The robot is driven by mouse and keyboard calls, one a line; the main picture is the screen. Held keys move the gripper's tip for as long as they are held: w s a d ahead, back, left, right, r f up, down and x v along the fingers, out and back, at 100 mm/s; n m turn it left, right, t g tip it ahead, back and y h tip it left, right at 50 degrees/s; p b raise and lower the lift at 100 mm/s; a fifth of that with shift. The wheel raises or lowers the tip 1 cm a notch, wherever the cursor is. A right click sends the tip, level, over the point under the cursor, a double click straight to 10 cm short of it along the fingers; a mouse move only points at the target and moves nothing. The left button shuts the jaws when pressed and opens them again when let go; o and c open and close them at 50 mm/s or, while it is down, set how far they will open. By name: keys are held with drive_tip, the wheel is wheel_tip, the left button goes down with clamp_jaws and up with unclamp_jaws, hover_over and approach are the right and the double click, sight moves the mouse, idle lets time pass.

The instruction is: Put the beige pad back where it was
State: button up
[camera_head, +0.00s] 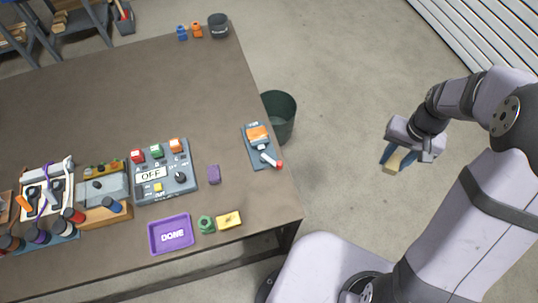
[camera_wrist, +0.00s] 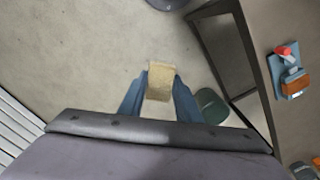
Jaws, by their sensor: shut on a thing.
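The beige pad (camera_wrist: 160,82) is between the two blue fingers of my gripper (camera_wrist: 158,100) in the wrist view. In the head view my gripper (camera_head: 397,160) is at the right, out over the floor and off the table, with the beige pad (camera_head: 392,167) at its tip. My gripper is shut on the pad. The pad's former place cannot be told from these frames.
A dark bin (camera_head: 282,125) stands beside the table.

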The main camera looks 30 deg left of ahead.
drive_tip(key=w+a+f+n+b, duration=0.2)
drive_tip(key=a, duration=0.8)
drive_tip(key=n+b, duration=0.6)
drive_tip(key=b, duration=0.1)
approach(232, 169)
drive_tip(key=shift+f+p, duration=1.75)
drive_tip(key=shift+f, duration=1.25)
drive_tip(key=shift+f, duration=0.1)
drive_tip(key=o, duration=0.6)
drive_tip(key=shift+f, duration=0.1)
drive_tip(key=shift+o, duration=0.6)
